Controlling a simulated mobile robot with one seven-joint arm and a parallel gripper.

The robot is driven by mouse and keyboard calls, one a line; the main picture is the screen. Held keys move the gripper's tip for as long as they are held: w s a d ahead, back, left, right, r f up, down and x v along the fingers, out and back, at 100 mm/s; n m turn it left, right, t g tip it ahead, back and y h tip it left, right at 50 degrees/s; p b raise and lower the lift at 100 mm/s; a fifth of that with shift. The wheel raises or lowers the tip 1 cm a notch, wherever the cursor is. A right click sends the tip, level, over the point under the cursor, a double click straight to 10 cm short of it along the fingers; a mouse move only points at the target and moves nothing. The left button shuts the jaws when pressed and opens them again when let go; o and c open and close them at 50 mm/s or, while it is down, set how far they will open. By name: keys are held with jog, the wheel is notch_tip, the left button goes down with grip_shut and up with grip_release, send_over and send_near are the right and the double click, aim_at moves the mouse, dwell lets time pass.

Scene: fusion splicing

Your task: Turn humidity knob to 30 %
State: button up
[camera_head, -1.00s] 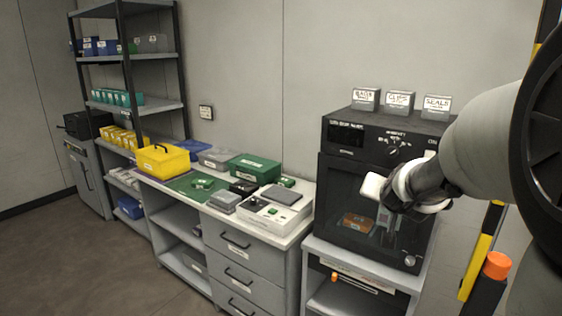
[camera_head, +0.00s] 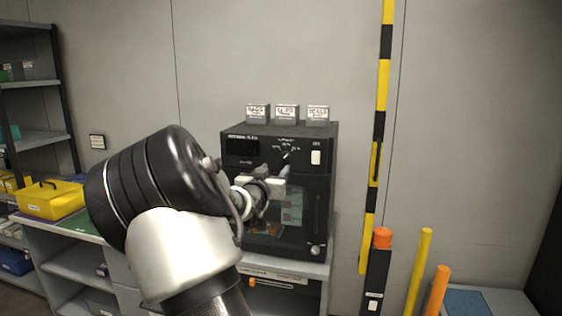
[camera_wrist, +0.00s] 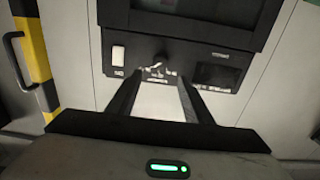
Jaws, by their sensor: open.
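The humidity knob (camera_head: 286,154) is a small dark dial with a light pointer on the black dry cabinet's (camera_head: 318,205) top panel, with white scale marks around it. The scale is too small to read. My gripper (camera_head: 271,175) is in front of the cabinet, just below the knob in the head view. In the wrist view the picture is turned over; the knob (camera_wrist: 160,63) appears just beyond and between the open fingers (camera_wrist: 160,82). The fingers look apart from the knob, with nothing between them.
A dark display (camera_head: 243,147) and a white switch (camera_head: 316,157) flank the knob. Several small labelled boxes (camera_head: 286,114) stand on top of the cabinet. A yellow-black striped post (camera_head: 378,120) and orange-topped bollard (camera_head: 382,238) stand to the right. A yellow case (camera_head: 50,201) sits at left.

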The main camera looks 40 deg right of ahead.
aim_at(284, 158)
jog(key=p+x, duration=0.1)
jog(key=x, duration=1)
jog(key=shift+w+d, duration=0.15)
jog(key=shift+w, duration=0.05)
jog(key=c, duration=1.1)
jog(key=shift+o, duration=0.2)
